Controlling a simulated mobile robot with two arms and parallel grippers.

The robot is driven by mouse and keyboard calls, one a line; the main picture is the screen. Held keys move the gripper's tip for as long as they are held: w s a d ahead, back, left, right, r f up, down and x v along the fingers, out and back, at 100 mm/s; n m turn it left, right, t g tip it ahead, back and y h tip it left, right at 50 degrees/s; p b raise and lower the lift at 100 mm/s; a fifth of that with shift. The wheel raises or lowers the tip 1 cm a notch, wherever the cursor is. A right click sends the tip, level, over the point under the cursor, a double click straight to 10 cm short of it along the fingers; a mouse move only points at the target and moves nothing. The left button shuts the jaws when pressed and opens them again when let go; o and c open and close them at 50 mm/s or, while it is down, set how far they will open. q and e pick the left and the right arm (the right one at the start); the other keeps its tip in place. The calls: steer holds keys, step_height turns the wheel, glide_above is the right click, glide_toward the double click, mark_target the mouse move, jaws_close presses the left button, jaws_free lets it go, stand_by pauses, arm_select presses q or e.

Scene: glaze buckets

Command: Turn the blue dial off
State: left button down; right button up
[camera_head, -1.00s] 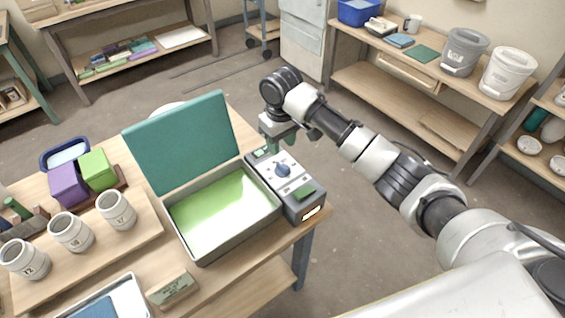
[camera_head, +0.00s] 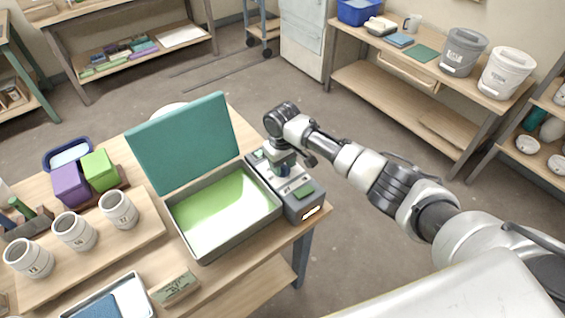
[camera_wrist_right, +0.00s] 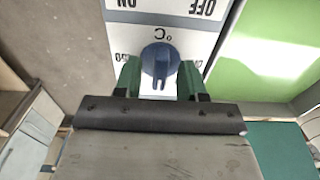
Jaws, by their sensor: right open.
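The blue dial (camera_wrist_right: 158,62) sits on the white face of a grey control box. In the right wrist view the dial is between the two green fingertips of my right gripper (camera_wrist_right: 160,78), which is open around it; I cannot tell whether either finger touches it. The words ON and OFF show upside down on the panel (camera_wrist_right: 180,8). In the head view the control box (camera_head: 304,207) stands at the right of the open green-lidded tray, and my right gripper (camera_head: 283,170) is down over it, hiding most of the dial. My left gripper is not in view.
The metal tray (camera_head: 222,250) with green contents and raised teal lid (camera_head: 185,140) adjoins the box. Several white cups (camera_head: 74,230) stand on a board at left. A small sign (camera_head: 175,287) is near the front edge. Floor is clear to the right.

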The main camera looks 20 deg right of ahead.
jaws_close()
steer(key=shift+n, duration=0.3)
steer(key=shift+n+p, duration=0.5)
steer(key=shift+n, duration=0.4)
steer(key=n, duration=0.3)
steer(key=shift+n+p, duration=0.3)
steer(key=shift+p, duration=0.05)
steer(key=n, duration=1.1)
steer(key=shift+n, duration=0.4)
